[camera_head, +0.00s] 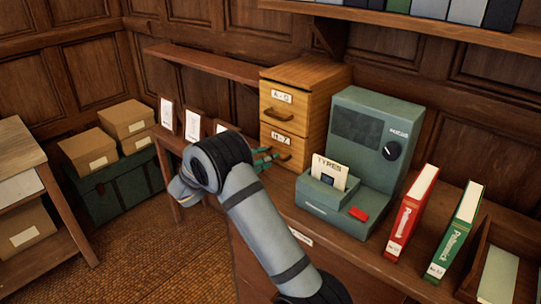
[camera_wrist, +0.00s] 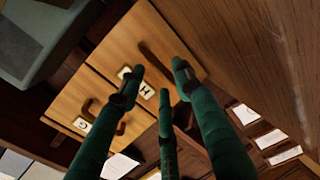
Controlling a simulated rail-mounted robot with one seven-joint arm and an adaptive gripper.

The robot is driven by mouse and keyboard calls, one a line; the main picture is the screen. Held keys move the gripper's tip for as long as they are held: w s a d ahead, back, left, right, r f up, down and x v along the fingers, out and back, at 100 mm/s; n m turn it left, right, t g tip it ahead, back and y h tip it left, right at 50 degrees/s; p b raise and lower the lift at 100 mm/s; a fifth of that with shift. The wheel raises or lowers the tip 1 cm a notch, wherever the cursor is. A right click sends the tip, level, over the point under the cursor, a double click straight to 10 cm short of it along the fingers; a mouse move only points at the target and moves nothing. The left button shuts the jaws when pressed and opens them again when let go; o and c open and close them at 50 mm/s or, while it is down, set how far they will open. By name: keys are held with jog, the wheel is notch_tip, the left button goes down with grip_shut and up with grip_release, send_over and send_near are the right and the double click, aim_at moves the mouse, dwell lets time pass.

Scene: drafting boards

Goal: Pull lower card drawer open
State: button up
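The wooden card cabinet (camera_head: 319,92) stands on the desk against the wall. Its upper drawer, labelled A-G (camera_head: 281,97), and its lower drawer, labelled H-Z (camera_head: 279,137), both look closed. The lower drawer's handle (camera_wrist: 154,60) shows beyond my fingers in the wrist view; the upper drawer's handle (camera_wrist: 89,106) is at lower left. My gripper (camera_head: 265,157) is in front of the lower drawer, close to its handle. In the wrist view my green fingers (camera_wrist: 158,82) are spread apart with nothing between the tips. Whether any finger touches the handle I cannot tell.
Right of the cabinet stands a green-grey machine (camera_head: 370,135) with a card in front, then a red binder (camera_head: 412,212) and a green binder (camera_head: 454,230). White cards (camera_head: 192,125) stand to the left. A shelf (camera_head: 205,62) runs above them.

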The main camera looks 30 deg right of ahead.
jog(key=shift+x, duration=1.4)
jog(key=shift+c, duration=0.9)
grip_shut()
